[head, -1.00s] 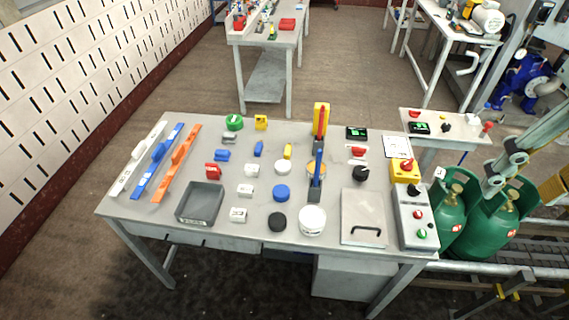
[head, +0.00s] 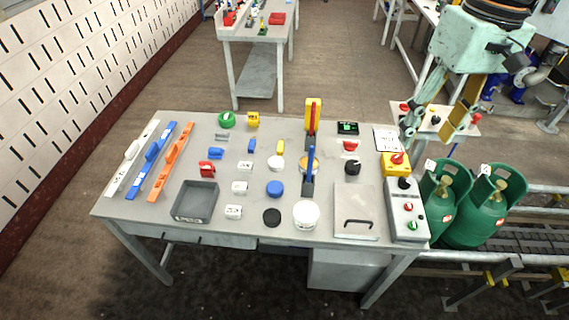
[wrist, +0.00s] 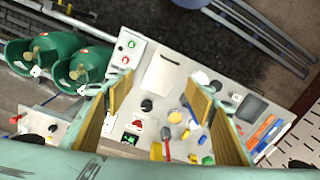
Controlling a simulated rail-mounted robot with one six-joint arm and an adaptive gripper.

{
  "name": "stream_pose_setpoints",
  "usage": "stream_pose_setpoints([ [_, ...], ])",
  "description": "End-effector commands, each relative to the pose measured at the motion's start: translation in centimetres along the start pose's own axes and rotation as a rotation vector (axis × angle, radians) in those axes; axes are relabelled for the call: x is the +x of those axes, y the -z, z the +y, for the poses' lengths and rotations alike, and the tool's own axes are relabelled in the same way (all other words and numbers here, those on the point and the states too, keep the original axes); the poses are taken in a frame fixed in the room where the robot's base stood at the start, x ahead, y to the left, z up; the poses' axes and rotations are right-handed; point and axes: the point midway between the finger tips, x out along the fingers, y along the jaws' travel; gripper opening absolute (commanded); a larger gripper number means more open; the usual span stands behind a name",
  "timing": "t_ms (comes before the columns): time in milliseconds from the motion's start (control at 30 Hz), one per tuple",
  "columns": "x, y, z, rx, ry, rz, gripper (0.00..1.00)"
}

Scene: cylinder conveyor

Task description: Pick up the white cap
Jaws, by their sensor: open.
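The white cap (head: 277,163) is a small round disc lying on the grey table, behind the blue cap (head: 274,188) and black cap (head: 271,217). My gripper (head: 428,135) is open and empty in the head view, above the right end of the table, well to the right of the white cap. In the wrist view my gripper (wrist: 158,82) has its yellow-padded fingers wide apart, with the table below; I cannot clearly pick out the white cap there.
A white jar (head: 306,215) stands near the front edge. A grey bin (head: 196,201) sits left. A control box (head: 406,208) and green gas cylinders (head: 476,215) are at the right.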

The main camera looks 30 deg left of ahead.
Motion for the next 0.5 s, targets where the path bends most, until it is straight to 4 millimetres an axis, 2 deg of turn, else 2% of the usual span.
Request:
stream_pose_setpoints([
  [33, 0.7, 1.3, -0.4, -0.017, -0.001, -0.002, 0.50],
  [500, 6.1, 12.1, -4.4, -0.148, -0.013, -0.011, 0.50],
])
